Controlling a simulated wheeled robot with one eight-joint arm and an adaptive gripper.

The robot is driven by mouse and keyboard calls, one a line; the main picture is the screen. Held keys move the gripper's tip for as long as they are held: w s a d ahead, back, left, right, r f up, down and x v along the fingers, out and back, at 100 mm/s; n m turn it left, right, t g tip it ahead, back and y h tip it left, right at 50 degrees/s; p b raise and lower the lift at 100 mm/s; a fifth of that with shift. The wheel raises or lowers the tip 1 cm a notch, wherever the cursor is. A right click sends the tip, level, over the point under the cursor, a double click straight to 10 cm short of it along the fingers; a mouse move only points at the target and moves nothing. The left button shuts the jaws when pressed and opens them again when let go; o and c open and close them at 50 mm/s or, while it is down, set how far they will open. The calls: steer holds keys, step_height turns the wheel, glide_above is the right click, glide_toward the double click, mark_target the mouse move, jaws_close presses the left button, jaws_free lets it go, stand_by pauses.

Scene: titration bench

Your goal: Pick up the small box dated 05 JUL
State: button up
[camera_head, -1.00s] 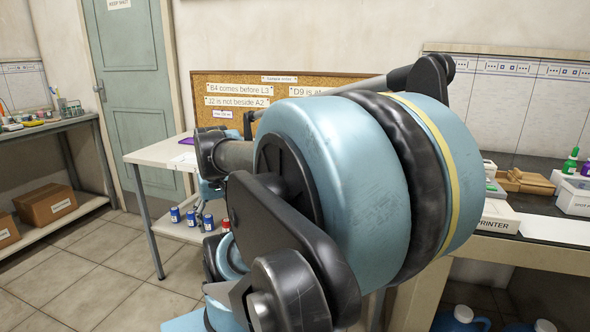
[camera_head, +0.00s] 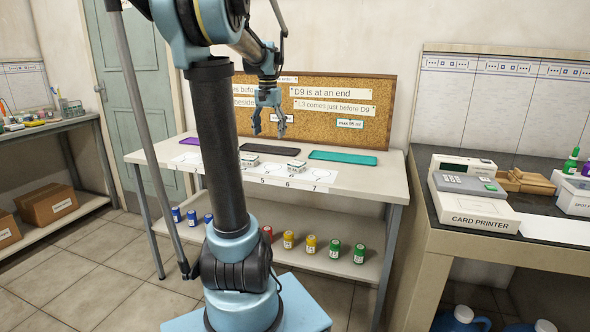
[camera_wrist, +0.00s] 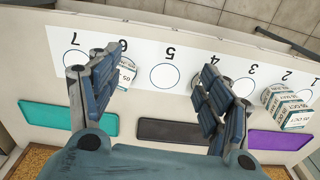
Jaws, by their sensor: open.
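My gripper (camera_head: 270,130) is open and empty above the white bench in the head view. In the wrist view its spread fingers (camera_wrist: 158,78) stand either side of circle 5. A small white box (camera_wrist: 127,76) at circle 6, partly behind the left finger, shows "05" with a month I cannot read surely. Another small box at circle 4 is mostly hidden by the right finger. Several small boxes (camera_wrist: 287,105) cluster near circles 1 and 2; one label seems to read "05 OCT". The head view shows two small boxes (camera_head: 249,160) (camera_head: 297,166). I cannot tell which is dated 05 JUL.
The numbered strip (camera_wrist: 165,48) runs along the bench. Teal (camera_wrist: 68,118), black (camera_wrist: 180,132) and purple (camera_wrist: 280,140) mats lie beside it. Coloured bottles (camera_head: 311,243) stand on the lower shelf. A corkboard (camera_head: 350,95) rises behind; a card printer (camera_head: 470,195) is right.

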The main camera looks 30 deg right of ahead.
steer(key=w+d+r+m, duration=0.1)
steer(key=w+d+m, duration=0.15)
steer(key=d, duration=0.95)
glide_above(297, 162)
steer(key=f, duration=1.1)
steer(key=shift+w+a+f, duration=0.2)
steer(key=shift+a+f, duration=0.05)
steer(key=shift+f, duration=0.05)
steer(key=f, duration=0.4)
steer(key=shift+s+d, duration=0.15)
steer(key=shift+s, duration=0.2)
steer(key=shift+f, duration=0.7)
steer(key=c, duration=1.1)
